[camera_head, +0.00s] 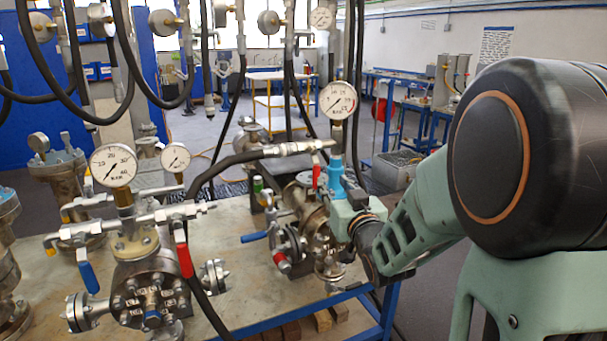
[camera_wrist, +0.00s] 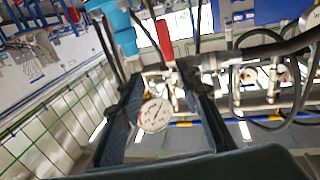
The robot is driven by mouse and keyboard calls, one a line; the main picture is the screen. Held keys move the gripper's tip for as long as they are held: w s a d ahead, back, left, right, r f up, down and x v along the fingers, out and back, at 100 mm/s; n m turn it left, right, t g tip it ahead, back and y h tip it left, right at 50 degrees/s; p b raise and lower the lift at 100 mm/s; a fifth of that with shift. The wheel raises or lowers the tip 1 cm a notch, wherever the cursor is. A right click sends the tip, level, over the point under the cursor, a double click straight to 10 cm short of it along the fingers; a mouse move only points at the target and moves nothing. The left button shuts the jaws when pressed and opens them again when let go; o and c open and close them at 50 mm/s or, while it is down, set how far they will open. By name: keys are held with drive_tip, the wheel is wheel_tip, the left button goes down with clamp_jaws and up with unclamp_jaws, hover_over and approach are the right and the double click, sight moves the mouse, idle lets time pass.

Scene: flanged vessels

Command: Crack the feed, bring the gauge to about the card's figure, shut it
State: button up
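The right-hand flanged vessel (camera_head: 318,235) carries a white round gauge (camera_head: 338,100). Its needle seems to point lower left, but I cannot read it exactly. Below the gauge is a blue fitting (camera_head: 335,172), with a red lever (camera_head: 316,174) to its left. My gripper (camera_head: 350,192) is close beside the blue fitting, on its right. In the wrist view my gripper (camera_wrist: 160,80) has its two dark fingers apart, nothing visibly clamped. The gauge (camera_wrist: 154,115) shows between them, the blue fitting (camera_wrist: 120,28) and a red handle (camera_wrist: 163,38) beyond. I cannot identify the card.
Another vessel (camera_head: 150,290) with gauges and blue and red levers stands left on the bench (camera_head: 225,235). A black hose with a metal end (camera_head: 290,148) runs to the right vessel. More hoses hang above. A notice (camera_head: 495,45) is on the wall, unreadable.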

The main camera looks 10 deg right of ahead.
sight(318, 172)
drive_tip(key=shift+y, duration=0.3)
drive_tip(key=w, duration=0.3)
drive_tip(key=w+a+p, duration=0.1)
drive_tip(key=w, duration=0.3)
drive_tip(key=w+a+p, duration=0.1)
drive_tip(key=w, duration=0.2)
drive_tip(key=shift+w+a+f, duration=0.25)
drive_tip(key=shift+w, duration=0.05)
clamp_jaws()
